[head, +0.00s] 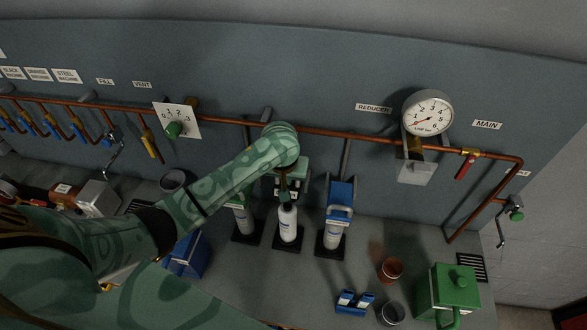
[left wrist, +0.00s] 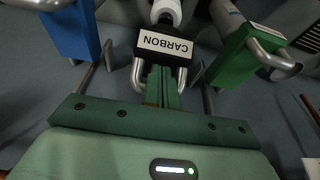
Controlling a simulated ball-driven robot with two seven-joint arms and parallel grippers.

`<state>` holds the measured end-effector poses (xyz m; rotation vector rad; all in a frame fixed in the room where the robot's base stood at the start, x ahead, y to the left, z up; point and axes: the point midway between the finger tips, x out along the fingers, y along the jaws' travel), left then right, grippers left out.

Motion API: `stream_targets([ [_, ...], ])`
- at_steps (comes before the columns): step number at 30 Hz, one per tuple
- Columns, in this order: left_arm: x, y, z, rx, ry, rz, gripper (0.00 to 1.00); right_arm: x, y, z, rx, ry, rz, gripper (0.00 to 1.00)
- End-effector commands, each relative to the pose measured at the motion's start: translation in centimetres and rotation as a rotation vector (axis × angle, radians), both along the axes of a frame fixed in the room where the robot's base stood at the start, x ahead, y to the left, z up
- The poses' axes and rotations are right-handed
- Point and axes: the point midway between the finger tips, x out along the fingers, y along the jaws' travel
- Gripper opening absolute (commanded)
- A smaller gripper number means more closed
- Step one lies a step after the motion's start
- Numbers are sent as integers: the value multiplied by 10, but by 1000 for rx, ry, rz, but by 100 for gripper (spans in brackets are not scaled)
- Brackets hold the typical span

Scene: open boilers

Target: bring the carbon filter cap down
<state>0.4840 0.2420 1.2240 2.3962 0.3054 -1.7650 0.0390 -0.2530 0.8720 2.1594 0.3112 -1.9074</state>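The carbon filter cap (left wrist: 165,45) is a black block with a white CARBON label and a metal handle, filling the top middle of the left wrist view. A white filter canister (head: 288,222) stands under it in the head view, between two similar ones. My left gripper (head: 285,190) is over this middle canister. In the left wrist view its two green fingers (left wrist: 162,88) are close together at the handle, between its metal legs, and look shut on it. The handle's bar is mostly hidden by the fingers. My right gripper is in neither view.
Neighbouring filters have a blue cap (head: 341,195) on the right and a green cap (head: 240,198) on the left. A copper pipe (head: 330,132) runs along the wall behind. A green container (head: 453,290), brown cup (head: 390,270) and blue object (head: 354,302) stand at the right.

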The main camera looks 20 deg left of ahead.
Motion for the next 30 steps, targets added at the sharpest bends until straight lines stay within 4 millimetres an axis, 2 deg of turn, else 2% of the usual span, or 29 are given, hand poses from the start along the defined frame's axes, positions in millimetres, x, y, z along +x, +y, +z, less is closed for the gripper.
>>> stream_targets([
  [8,-3,-1,-4,0,4,0,0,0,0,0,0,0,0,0],
  [21,-18,-4,-22,-1,13,-1,0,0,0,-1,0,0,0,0],
  [30,-18,-4,-22,0,12,0,0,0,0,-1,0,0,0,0],
])
